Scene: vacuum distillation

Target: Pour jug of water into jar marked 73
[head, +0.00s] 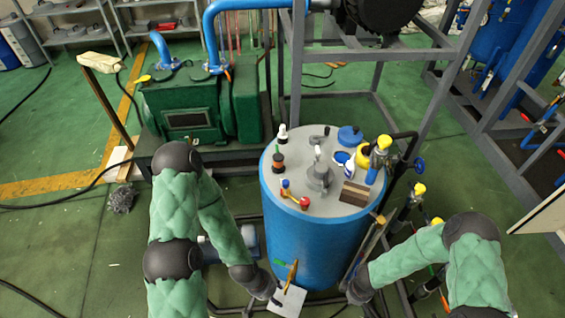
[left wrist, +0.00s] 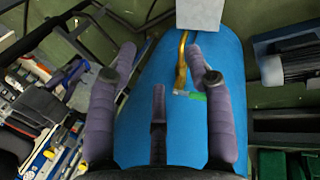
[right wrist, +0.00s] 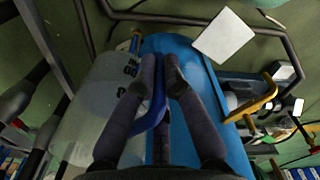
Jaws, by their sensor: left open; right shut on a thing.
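A translucent jug (right wrist: 98,105) with dark printed marks and a blue handle (right wrist: 152,112) fills the left of the right wrist view. My right gripper (right wrist: 162,72) is shut on that handle, beside the blue tank (right wrist: 190,78). In the head view the right gripper (head: 360,290) is at the tank's lower right, and I cannot make out the jug there. My left gripper (left wrist: 158,78) is open and empty in front of the tank; in the head view it shows at the tank's lower left (head: 266,291). I see no jar with a readable 73.
A brass tap (left wrist: 182,62) with a green part sticks out of the tank's front. A pale square plate (head: 287,300) lies below it. Several small items stand on the tank's grey top (head: 325,205). A green pump (head: 190,115) and grey frame posts (head: 297,80) are behind.

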